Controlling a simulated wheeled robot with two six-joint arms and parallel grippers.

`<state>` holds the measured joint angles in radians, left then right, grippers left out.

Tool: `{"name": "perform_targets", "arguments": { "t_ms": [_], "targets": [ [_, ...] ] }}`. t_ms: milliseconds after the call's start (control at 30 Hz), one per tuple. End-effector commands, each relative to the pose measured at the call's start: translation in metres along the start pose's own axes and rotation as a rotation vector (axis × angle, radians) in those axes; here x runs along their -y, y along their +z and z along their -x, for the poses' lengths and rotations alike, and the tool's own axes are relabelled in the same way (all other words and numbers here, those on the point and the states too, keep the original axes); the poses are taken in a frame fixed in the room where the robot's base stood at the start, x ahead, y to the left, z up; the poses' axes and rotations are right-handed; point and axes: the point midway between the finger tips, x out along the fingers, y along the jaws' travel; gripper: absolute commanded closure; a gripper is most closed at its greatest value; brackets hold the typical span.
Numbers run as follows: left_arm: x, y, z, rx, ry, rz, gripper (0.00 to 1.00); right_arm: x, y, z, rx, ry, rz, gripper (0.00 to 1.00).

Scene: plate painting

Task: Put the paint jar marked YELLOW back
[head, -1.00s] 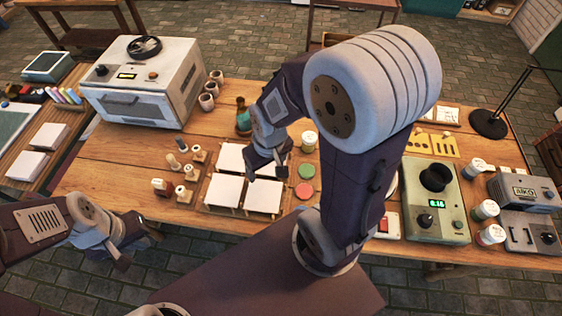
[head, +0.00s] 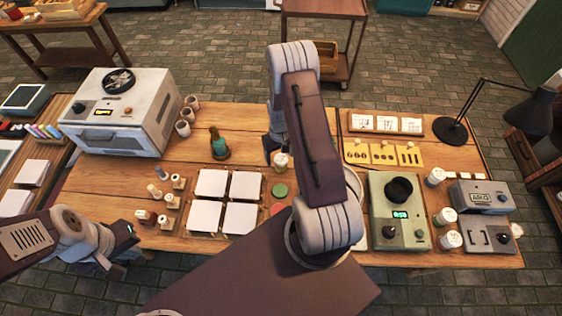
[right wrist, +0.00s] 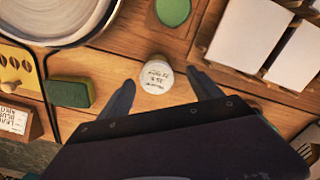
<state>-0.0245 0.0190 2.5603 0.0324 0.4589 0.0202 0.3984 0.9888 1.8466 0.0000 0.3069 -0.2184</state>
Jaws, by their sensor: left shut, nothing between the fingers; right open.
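A small paint jar with a white lid (head: 281,161) stands on the table right of the white tiles. In the right wrist view, the jar (right wrist: 157,77) shows from above; its lid writing is too small to read surely. My right gripper (right wrist: 160,92) is open, with one finger on each side of the jar in that view; contact is not visible. In the head view, my right gripper (head: 268,150) is partly hidden behind my arm, beside the jar. My left gripper (head: 122,244) is shut and empty at the table's front left edge.
More lidded jars (head: 447,216) stand at the right, by a grey device (head: 398,235). A green sponge (right wrist: 70,92) shows in the wrist view.

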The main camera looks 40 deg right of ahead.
Motion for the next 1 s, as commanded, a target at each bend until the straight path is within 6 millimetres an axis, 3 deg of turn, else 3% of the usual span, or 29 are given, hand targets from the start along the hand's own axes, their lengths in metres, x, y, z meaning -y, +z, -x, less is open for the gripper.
{"name": "perform_targets", "arguments": {
  "t_ms": [200, 500, 733, 1000],
  "targets": [
    [0.0, -0.001, 0.004, 0.0, 0.0, 0.0, 1.0, -0.001, 0.0, -0.01, 0.001, 0.0, 0.0, 0.26],
    [0.0, -0.002, 0.015, 0.0, 0.0, 0.0, 1.0, -0.004, 0.002, -0.056, 0.0, 0.0, 0.0, 0.26],
    [0.0, -0.002, 0.014, 0.0, 0.0, 0.0, 1.0, -0.004, 0.001, -0.058, -0.001, 0.0, 0.001, 0.26],
    [0.0, -0.002, 0.014, 0.0, 0.0, 0.0, 1.0, -0.004, 0.001, -0.058, -0.001, 0.0, 0.001, 1.0]
  ]
}}
